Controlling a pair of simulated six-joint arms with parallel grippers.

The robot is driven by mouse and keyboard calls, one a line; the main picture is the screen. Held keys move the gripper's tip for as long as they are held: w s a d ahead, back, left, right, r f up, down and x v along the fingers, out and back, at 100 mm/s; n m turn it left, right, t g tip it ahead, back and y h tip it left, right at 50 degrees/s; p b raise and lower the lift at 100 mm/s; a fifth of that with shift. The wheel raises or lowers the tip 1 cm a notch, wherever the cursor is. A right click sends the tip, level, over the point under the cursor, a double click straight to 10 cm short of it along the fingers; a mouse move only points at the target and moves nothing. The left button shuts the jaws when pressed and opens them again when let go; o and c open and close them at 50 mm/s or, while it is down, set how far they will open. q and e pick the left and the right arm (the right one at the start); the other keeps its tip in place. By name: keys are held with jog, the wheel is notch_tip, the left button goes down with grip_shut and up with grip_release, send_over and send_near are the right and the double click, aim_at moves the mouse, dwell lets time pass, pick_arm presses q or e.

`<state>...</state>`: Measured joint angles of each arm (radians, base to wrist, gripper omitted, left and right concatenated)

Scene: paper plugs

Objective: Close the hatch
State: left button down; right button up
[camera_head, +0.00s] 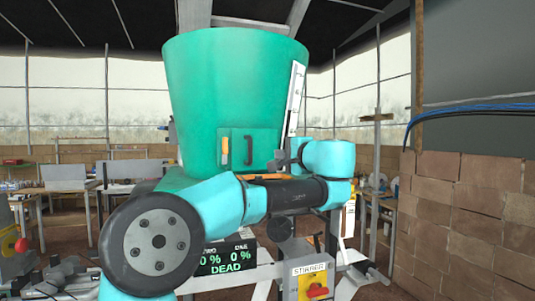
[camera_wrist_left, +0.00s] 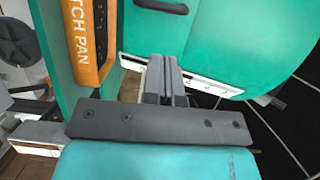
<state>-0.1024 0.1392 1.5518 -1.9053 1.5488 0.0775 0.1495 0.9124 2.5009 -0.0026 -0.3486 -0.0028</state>
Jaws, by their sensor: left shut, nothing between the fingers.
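The hatch (camera_head: 264,142) is a teal square panel with a dark handle (camera_head: 248,150) on the front of a large teal vat (camera_head: 235,80). The frames do not clearly show how far it stands open. My left gripper (camera_head: 284,161) is just right of and below the hatch. Its fingers (camera_wrist_left: 165,75) are shut and empty, pointing at the teal surfaces. Contact cannot be told. My right gripper is not in view.
A display (camera_head: 226,256) reading "0 %" and "DEAD" and a box (camera_head: 311,280) with a yellow and red switch stand below my arm. A white strip (camera_head: 294,98) runs up the vat's right side. A brick wall (camera_head: 470,220) is at right, and workbenches stand behind.

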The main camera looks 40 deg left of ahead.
aim_at(251, 152)
pick_arm(q)
jog(key=shift+a, duration=0.1)
jog(key=a, duration=0.4)
jog(key=w+a, duration=0.1)
jog(key=a, duration=0.4)
jog(key=w+a, duration=0.1)
jog(key=a, duration=0.3)
jog(key=shift+w+a+f, duration=0.1)
jog(key=shift+w+a, duration=0.05)
jog(key=shift+a, duration=0.2)
